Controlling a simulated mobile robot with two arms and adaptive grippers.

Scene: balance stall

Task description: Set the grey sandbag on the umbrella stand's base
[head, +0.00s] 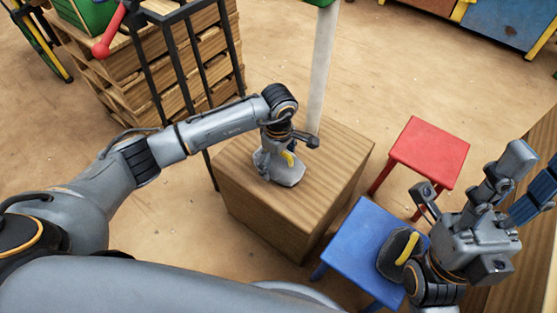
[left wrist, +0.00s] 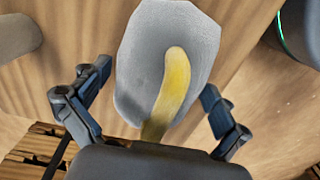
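The grey sandbag (head: 283,172), pale with a yellow strap, rests on top of the wooden block (head: 300,222) that appears to be the umbrella stand's base. My left gripper (head: 277,152) is directly above the bag. In the left wrist view its fingers are spread on both sides of the grey bag (left wrist: 140,60), with a gap on each side. My right gripper (head: 532,168) is raised at the right, empty, its fingers apart.
A dark sandbag with a yellow strap (head: 391,257) lies on a blue stool (head: 362,236), beside my right wrist. A red stool (head: 430,150) stands behind it. A black metal rack (head: 180,55) and stacked wooden crates (head: 135,75) stand at the left. Floor behind the block is clear.

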